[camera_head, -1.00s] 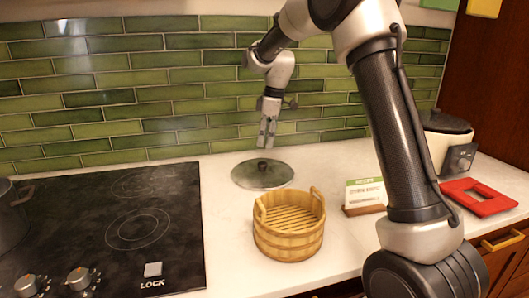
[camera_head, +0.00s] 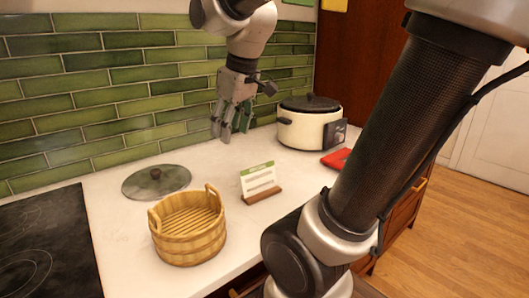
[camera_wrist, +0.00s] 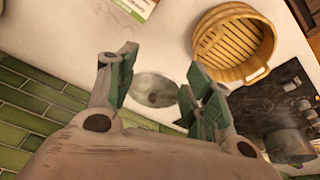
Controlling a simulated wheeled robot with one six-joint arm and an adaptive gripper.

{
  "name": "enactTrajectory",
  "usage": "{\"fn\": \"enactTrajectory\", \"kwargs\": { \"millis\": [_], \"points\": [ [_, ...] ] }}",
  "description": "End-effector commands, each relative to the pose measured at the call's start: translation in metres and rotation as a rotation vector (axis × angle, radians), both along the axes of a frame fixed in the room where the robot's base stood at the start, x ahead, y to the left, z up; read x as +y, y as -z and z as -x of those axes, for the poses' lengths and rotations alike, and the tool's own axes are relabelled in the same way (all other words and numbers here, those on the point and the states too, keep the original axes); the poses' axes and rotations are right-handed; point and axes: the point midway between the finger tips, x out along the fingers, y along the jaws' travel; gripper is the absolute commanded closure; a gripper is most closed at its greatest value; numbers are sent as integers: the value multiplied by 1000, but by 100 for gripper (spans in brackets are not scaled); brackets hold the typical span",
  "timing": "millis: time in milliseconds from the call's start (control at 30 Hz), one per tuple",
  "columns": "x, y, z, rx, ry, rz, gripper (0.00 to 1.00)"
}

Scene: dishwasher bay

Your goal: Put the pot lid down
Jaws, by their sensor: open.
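The pot lid (camera_head: 157,182) is a round glass disc with a dark knob. It lies flat on the white counter near the green tile wall, left of the wooden basket. In the wrist view the lid (camera_wrist: 152,90) shows beyond and between my fingers. My gripper (camera_head: 229,131) is open and empty. It is above the counter, to the right of the lid and apart from it. In the wrist view my gripper (camera_wrist: 165,85) has its two green-padded fingers spread wide.
A wooden basket (camera_head: 190,240) stands in front of the lid. A recipe card on a stand (camera_head: 259,182) is right of it. A cream cooker (camera_head: 302,130) and a red item (camera_head: 336,159) are farther right. The black cooktop (camera_head: 50,250) is at the left.

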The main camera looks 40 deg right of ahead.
Motion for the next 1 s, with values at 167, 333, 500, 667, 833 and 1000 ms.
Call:
{"fn": "enactTrajectory", "kwargs": {
  "millis": [167,333,500,667,833,1000],
  "points": [
    [-16,23,69,-50,205,-37,49],
    [-21,39,96,-73,300,-57,49],
    [-22,41,100,-75,317,-61,49],
    [-22,41,100,-75,315,-60,49],
    [-22,41,100,-75,314,-60,49],
    [-22,41,99,-74,314,-61,49]
  ]
}}
